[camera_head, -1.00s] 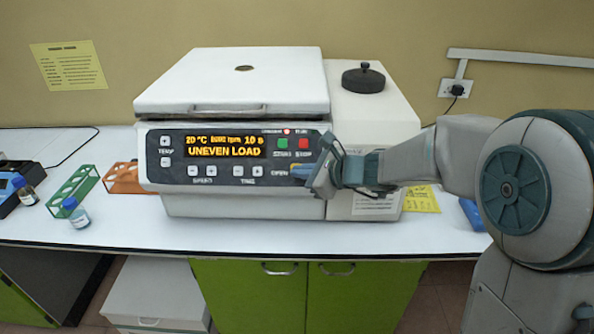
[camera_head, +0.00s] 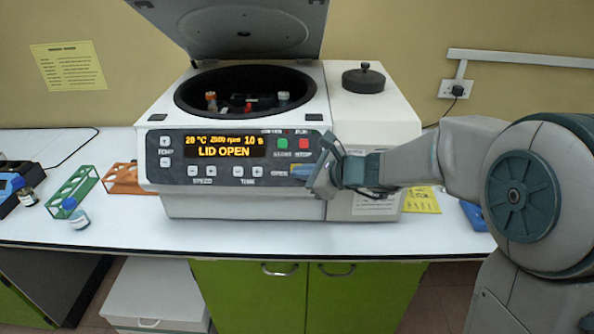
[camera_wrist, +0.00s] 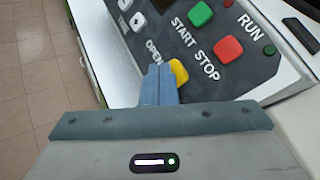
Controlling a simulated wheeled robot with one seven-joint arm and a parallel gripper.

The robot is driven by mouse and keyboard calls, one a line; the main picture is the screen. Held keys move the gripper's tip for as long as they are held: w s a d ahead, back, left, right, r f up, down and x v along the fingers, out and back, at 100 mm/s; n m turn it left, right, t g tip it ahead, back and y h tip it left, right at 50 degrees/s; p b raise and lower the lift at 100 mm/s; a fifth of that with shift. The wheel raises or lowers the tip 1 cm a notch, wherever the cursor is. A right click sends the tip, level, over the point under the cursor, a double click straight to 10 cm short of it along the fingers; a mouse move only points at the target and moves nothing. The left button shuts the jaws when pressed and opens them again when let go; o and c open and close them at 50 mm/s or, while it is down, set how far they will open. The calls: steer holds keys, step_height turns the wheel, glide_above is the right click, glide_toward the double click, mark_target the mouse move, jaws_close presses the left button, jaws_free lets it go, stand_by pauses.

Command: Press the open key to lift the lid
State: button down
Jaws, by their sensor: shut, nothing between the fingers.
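The white centrifuge (camera_head: 240,205) stands on the bench with its lid (camera_head: 245,28) raised. Its display (camera_head: 225,146) reads "LID OPEN". The round bowl (camera_head: 245,90) is uncovered, with a few tubes, some orange- or white-capped, in the rotor. The yellow open key (camera_wrist: 179,73) shows in the wrist view beside the word OPEN, partly covered by my fingers. My gripper (camera_wrist: 158,72) is shut and empty, its fingertips at the key; contact cannot be told for sure. In the head view my gripper (camera_head: 302,171) is at the panel's right end.
The green start key (camera_wrist: 200,14) and red stop key (camera_wrist: 228,49) lie close beside my fingers. A black knobbed disc (camera_head: 363,79) sits on the centrifuge's right part. A green rack (camera_head: 73,186), an orange rack (camera_head: 124,179) and small bottles stand at the left.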

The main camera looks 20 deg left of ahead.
steer(key=shift+s+d+r, duration=0.1)
steer(key=shift+s+r, duration=0.05)
steer(key=shift+s, duration=0.15)
steer(key=s+r, duration=0.2)
steer(key=s+d, duration=0.1)
steer(key=s, duration=0.1)
steer(key=shift+r+p, duration=0.4)
steer(key=shift+s, duration=0.1)
stand_by(0.4)
steer(key=s+d+f+n+h, duration=0.1)
steer(key=s+d+n+h, duration=0.3)
steer(key=d, duration=0.5)
steer(key=s+d+f+n+g+h, duration=0.1)
steer(key=s+d+n+h, duration=0.2)
steer(key=s+d+n, duration=0.5)
steer(key=s+d+f+n+h, duration=0.1)
steer(key=s+d+n+h, duration=0.3)
steer(key=d, duration=0.7)
steer(key=shift+s+f+n+g+h, duration=0.3)
steer(key=shift+s+f+n, duration=0.05)
steer(key=shift+s+n, duration=0.7)
stand_by(2.5)
